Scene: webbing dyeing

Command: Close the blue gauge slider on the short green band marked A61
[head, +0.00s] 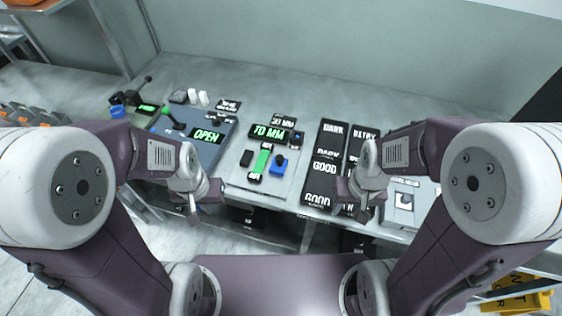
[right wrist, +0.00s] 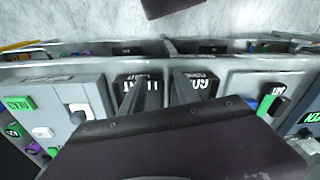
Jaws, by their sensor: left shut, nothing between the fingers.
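The short green band (head: 261,160) lies on a light gauge plate (head: 237,176) in the middle of the bench, with dark pieces at its ends. No A61 mark is readable. The blue gauge slider (head: 278,165) stands just right of the band, apparently apart from it. My left gripper (head: 194,211) is shut and empty, left of and nearer than the gauge plate. My right gripper (head: 354,207) is right of the gauge plate, by the front of the black panels. In the right wrist view its two dark fingers (right wrist: 157,84) are apart with nothing between them.
A lit display (head: 268,131) stands behind the band. A device with an OPEN display (head: 206,135) and green-knobbed lever is to the left. Black labelled panels (head: 326,168) lie to the right, with a grey box (head: 405,205) beyond them.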

